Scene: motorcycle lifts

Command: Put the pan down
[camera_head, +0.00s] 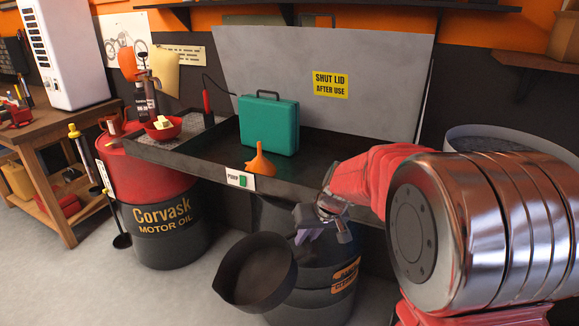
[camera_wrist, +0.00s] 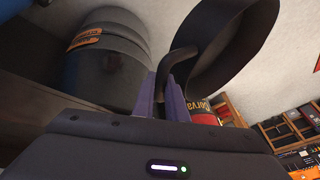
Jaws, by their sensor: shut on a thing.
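The pan (camera_head: 256,272) is a dark round drain pan held in the air in front of the parts washer, tilted so its open side shows. My gripper (camera_head: 322,222) is to the right of the pan, in front of the washer's front wall. In the wrist view, the purple fingers of my gripper (camera_wrist: 170,105) are closed on the pan's curved handle (camera_wrist: 181,66), and the pan (camera_wrist: 228,50) extends toward the upper right. The pan's far side and underside are hidden.
The open parts washer (camera_head: 190,155) holds a teal case (camera_head: 268,124) and an orange funnel (camera_head: 262,160). A black drum (camera_head: 340,280) stands behind the pan. A red-and-black Corvask drum (camera_head: 165,235) stands left. Grey floor (camera_head: 90,285) is clear at lower left, before a wooden bench (camera_head: 62,132).

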